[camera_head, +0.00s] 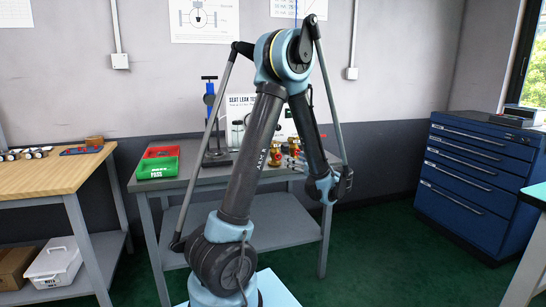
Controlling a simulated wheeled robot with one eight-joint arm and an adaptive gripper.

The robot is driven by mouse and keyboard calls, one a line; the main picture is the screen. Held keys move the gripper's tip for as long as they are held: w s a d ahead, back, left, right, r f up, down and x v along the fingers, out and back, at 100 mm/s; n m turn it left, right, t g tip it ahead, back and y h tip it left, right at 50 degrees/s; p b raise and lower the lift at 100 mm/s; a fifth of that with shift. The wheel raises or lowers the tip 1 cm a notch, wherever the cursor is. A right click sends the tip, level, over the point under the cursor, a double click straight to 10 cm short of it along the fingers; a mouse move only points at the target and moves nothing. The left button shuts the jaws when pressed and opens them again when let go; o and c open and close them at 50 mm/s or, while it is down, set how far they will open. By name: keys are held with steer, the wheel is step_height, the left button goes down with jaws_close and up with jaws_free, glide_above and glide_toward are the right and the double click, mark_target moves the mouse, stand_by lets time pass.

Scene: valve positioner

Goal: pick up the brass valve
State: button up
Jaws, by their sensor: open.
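A few small brass-coloured fittings, which look like brass valves (293,145), stand near the right back of the grey workbench (270,190). My gripper (344,184) is at the end of my lowered arm, by the bench's front right corner. It is to the right of and nearer than the brass pieces, and it holds nothing that I can see. Its fingers are small and dark.
Red and green bins (158,165) sit on the bench's left side. A test stand with a blue top (210,100) and a printed leak-test sign (240,103) stand at its back. A wooden table (50,175) is left, a blue drawer cabinet (475,175) right. Green floor between is clear.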

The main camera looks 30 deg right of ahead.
mark_target(278, 152)
steer(key=w, duration=0.7)
steer(key=w+a, duration=0.1)
steer(key=w, duration=0.2)
steer(key=shift+w, duration=0.4)
steer(key=shift+w+f, duration=0.15)
steer(key=shift+w, duration=2.6)
jaws_close()
